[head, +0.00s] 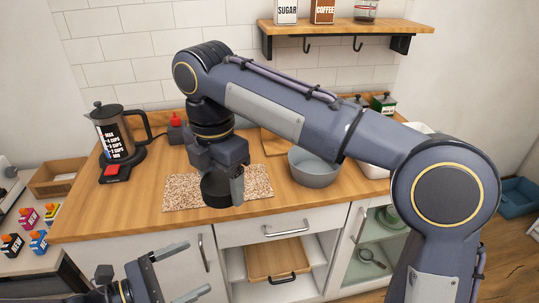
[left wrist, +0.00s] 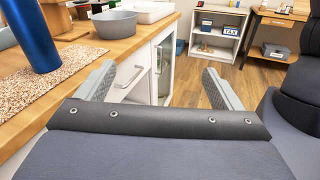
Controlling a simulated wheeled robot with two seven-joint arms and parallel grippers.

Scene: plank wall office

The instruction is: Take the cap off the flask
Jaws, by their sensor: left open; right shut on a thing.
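The flask (left wrist: 32,38) shows in the left wrist view as a blue cylinder at the upper left, tilted, its upper part cut off by the frame. In the head view, a dark round end (head: 215,190) faces me below my right gripper (head: 228,180); I cannot tell whether it is the cap or the base. The blue body is hidden there. My right gripper is shut on the flask over the speckled mat (head: 182,195). My left gripper (head: 178,272) is open and empty, low in front of the counter, apart from the flask; its fingers show in the left wrist view (left wrist: 160,88).
A grey bowl (head: 314,172) stands right of the mat. A coffee press (head: 112,130) stands at the counter's left. My right arm spans the counter's right half. An open cabinet compartment holds a wooden tray (head: 275,258).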

